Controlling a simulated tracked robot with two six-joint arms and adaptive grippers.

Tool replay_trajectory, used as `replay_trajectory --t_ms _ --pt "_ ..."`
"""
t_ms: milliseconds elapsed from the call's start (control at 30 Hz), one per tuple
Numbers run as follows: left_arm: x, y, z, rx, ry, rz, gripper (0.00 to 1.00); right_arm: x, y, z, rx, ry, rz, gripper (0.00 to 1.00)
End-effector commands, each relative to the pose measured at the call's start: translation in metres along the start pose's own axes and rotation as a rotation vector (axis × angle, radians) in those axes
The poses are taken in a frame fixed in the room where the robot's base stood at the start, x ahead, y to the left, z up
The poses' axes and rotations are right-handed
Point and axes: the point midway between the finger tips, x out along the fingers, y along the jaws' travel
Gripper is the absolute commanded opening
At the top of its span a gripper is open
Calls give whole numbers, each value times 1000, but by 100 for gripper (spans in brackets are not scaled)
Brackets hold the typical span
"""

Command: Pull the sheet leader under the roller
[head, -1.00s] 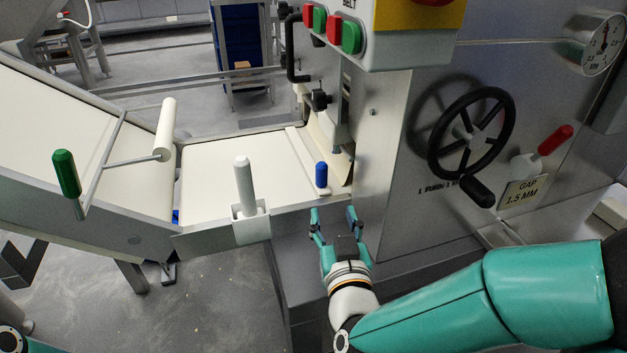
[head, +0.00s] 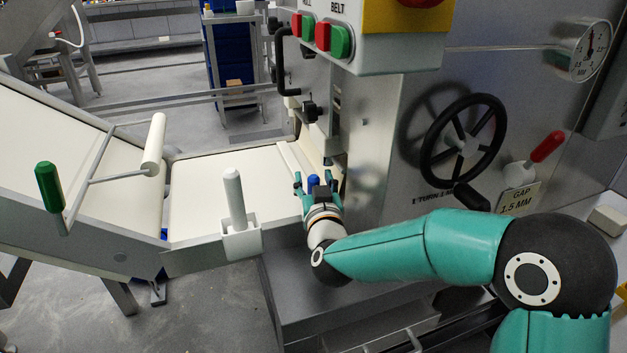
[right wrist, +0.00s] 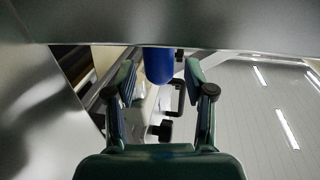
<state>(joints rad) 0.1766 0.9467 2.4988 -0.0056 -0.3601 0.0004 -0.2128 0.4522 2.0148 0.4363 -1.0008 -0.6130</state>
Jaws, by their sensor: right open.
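The sheet leader is a pale bar (head: 287,160) across the machine end of the white belt, with an upright blue handle (head: 313,183). A pale sheet (head: 309,148) comes down to it from the machine. My right gripper (head: 317,182) is open with its fingers on either side of the blue handle. In the right wrist view the blue handle (right wrist: 158,65) stands between the open fingertips, with a gap on each side. The white roller (head: 154,143) is on a swing arm with a green handle (head: 49,186), left of the belt. My left gripper is not in view.
The flat belt (head: 205,190) is clear between the bar and the roller. A white upright lever (head: 235,200) stands at its front edge. The control box (head: 385,45) overhangs at the right, above the handwheel (head: 463,140). A sloped belt (head: 75,130) rises to the left.

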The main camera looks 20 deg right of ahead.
Motion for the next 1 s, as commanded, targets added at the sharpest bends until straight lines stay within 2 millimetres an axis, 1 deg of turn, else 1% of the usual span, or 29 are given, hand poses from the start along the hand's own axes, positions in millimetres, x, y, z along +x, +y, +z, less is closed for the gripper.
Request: replay_trajectory --t_ms 33,133,433,467,500,767,800,1000 --pt "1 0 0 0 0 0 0 5 0 1 0 0 0 54" --pt "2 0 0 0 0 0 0 10 0 0 0 0 0 54" --pt "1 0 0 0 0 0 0 13 0 0 0 0 -2 54" --pt "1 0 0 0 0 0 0 13 0 0 0 0 -2 52" --pt "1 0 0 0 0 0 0 13 -1 0 0 0 -2 45" --pt "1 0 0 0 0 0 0 12 -1 0 0 0 -2 2" --pt "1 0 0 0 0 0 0 12 -1 0 0 0 -2 0" --pt "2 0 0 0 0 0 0 12 -1 0 0 0 -2 0"
